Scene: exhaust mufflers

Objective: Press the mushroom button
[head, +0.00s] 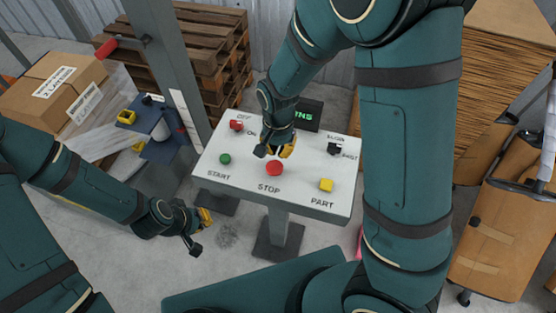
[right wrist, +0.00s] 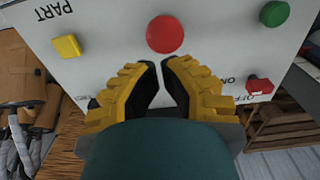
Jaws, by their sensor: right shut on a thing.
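The red mushroom button (head: 275,168) stands at the middle of the white control panel (head: 240,182), above the word STOP. It also shows in the right wrist view (right wrist: 165,34), just beyond the fingertips, apart from them in the picture. My right gripper (head: 279,153) is over the panel, behind the button in the head view. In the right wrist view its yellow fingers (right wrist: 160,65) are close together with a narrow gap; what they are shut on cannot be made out. My left gripper (head: 202,230) is low at the left of the panel, fingers apart and empty.
The panel also carries a green START button (head: 225,159), a yellow PART button (head: 326,185), a red OFF/ON switch (head: 236,125) and a black switch (head: 335,148). A small dark display (head: 308,114) stands at its back. Pallets (head: 208,50) and cartons (head: 50,85) are behind left.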

